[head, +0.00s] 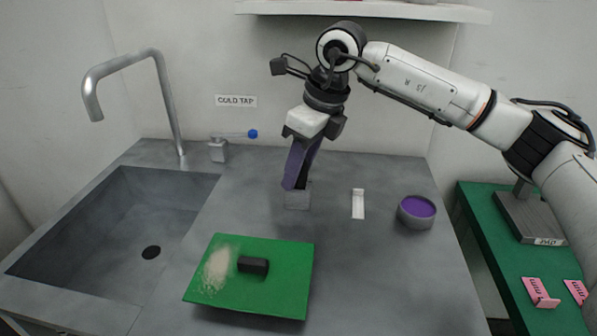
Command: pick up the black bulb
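A short black piece (253,266) lies on the green board (290,252) at the front. It is the dark object that best fits the black bulb, though its blocky shape does not clearly show a bulb. My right gripper (297,180) points down over the middle of the counter, behind and to the right of the board. Purple and dark parts show at its lower end; I cannot tell whether these are fingers or something held. Its tip overlaps a small grey block (298,199) in the picture, and contact is unclear. My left gripper is not in view.
A sink (110,225) with a tall tap is at left. A small fixture (218,151) with a blue-tipped lever stands under a "COLD TAP" label. Pale grains (216,270) lie on the board. A white strip (358,204) and a purple-topped round dish (417,211) are right.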

